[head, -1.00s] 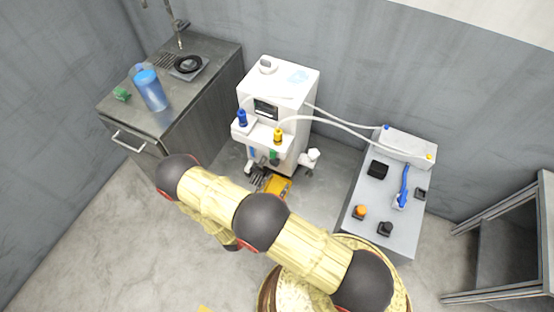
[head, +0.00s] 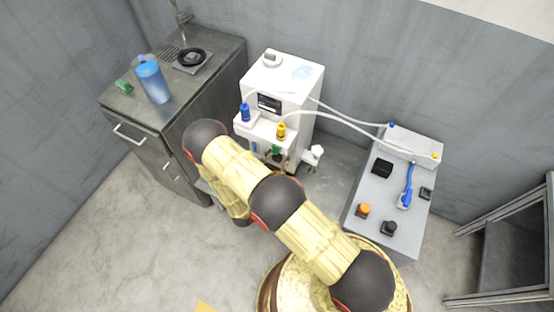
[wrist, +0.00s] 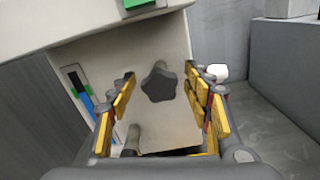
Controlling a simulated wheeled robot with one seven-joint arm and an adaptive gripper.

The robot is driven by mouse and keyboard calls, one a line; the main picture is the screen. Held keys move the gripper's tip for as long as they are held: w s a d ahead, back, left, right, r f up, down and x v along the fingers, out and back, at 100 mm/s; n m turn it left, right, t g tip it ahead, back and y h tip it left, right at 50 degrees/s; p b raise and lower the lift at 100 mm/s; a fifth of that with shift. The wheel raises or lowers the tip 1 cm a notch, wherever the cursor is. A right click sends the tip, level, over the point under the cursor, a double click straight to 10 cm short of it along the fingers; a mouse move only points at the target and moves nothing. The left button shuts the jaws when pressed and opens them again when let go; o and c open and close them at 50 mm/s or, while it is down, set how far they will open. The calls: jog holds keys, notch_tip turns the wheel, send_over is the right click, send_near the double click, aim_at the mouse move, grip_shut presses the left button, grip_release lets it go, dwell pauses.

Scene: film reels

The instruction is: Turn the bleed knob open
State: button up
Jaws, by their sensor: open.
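A dark, lobed knob (wrist: 159,84) sits on the front of the white machine (head: 296,88), below its overhanging shelf. It is the likely bleed knob, though no label on it is readable. My gripper (wrist: 160,76) is open, its yellow-padded fingers left and right of the knob in the wrist view. The fingers look apart from the knob, with nothing held; their depth relative to it is hard to judge. In the head view my arm hides most of the gripper and the knob cannot be made out clearly.
A gauge strip with blue and green marks (wrist: 76,88) is left of the knob; a grey stub (wrist: 132,138) is below. A white fitting (head: 314,154) sticks out at the machine's right. A grey side table (head: 373,218) and a sink counter (head: 216,60) flank the machine.

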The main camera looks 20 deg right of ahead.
jog(key=shift+c, duration=0.9)
jog(key=shift+d, duration=0.1)
jog(key=c, duration=1)
